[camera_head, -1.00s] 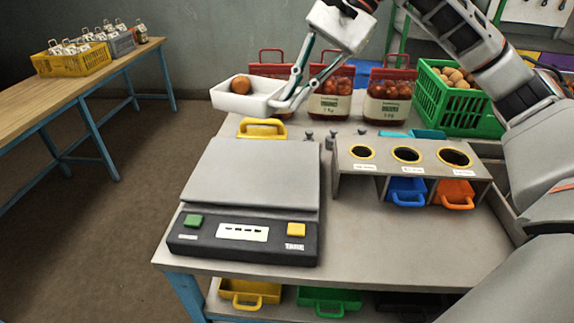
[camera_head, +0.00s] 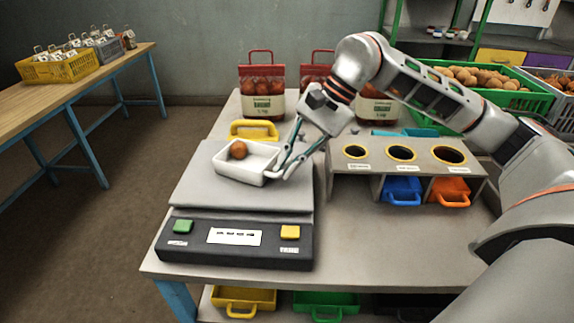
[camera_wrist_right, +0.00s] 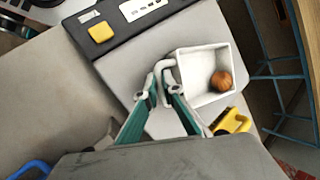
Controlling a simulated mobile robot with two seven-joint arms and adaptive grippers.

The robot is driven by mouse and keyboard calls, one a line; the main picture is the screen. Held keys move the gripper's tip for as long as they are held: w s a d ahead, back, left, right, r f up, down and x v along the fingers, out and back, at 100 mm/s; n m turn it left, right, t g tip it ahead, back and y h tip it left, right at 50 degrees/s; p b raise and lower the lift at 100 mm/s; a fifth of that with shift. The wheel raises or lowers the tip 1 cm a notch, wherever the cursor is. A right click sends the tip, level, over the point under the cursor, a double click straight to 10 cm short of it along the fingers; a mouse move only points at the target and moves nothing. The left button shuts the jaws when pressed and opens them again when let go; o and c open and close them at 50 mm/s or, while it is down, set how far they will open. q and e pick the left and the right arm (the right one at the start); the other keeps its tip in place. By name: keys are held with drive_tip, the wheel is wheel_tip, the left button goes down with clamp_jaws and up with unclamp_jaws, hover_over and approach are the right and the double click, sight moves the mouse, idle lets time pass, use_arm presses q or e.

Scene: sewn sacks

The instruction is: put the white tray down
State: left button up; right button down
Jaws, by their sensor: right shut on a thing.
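The white tray (camera_head: 236,172) is over the grey plate of the scale (camera_head: 225,197) in the head view, with one round brown-orange onion-like item (camera_head: 239,150) inside it. I cannot tell whether the tray touches the plate. My right gripper (camera_head: 282,170) is shut on the tray's handle at its right side. In the right wrist view the tray (camera_wrist_right: 190,66) lies beyond the fingers (camera_wrist_right: 160,90), which close on the white handle, and the round item (camera_wrist_right: 221,80) sits in one corner. My left gripper is not in view.
A yellow-handled tray (camera_head: 254,130) lies just behind the scale. A grey stand with three round holes (camera_head: 402,153) is to the right, over blue (camera_head: 404,190) and orange (camera_head: 451,192) trays. Sacks with red tops (camera_head: 262,87) and a green crate (camera_head: 500,103) stand behind.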

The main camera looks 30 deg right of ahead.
drive_tip(key=shift+f, duration=0.1)
drive_tip(key=c, duration=2.2)
unclamp_jaws()
drive_tip(key=p+v, duration=0.1)
drive_tip(key=v, duration=1.1)
drive_tip(key=shift+s, duration=0.15)
